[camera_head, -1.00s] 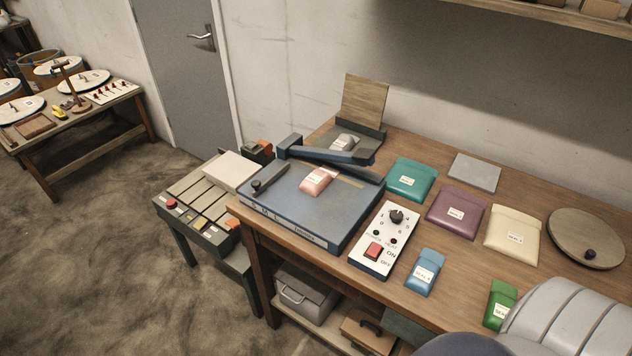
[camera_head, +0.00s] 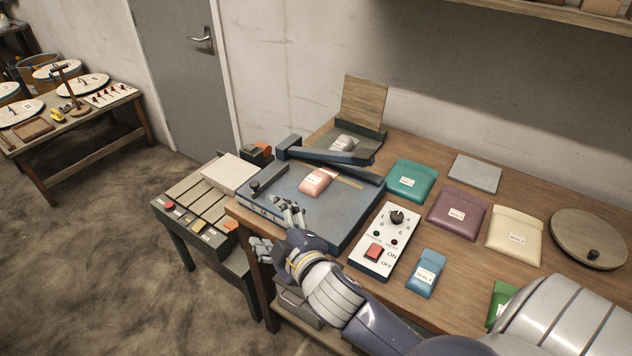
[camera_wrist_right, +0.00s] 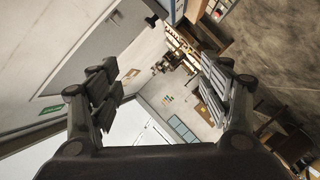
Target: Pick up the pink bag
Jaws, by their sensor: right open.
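The pink bag (camera_head: 317,180) is small, with a white label. It lies on the flat top of the blue machine (camera_head: 340,217), under and beside its raised dark arm. My right gripper (camera_head: 277,230) is at the front edge of the blue machine, below and left of the pink bag and apart from it. Its fingers are spread and empty. In the right wrist view my right gripper (camera_wrist_right: 160,100) is open with nothing between its fingers; that view shows the room, not the bag. My left gripper is not in view.
A white control box (camera_head: 386,240) with a red switch stands right of the machine. Teal (camera_head: 410,179), purple (camera_head: 456,215), cream (camera_head: 514,236), blue (camera_head: 426,273) and green (camera_head: 503,297) bags lie on the wooden table. A keyed side stand (camera_head: 200,212) adjoins on the left.

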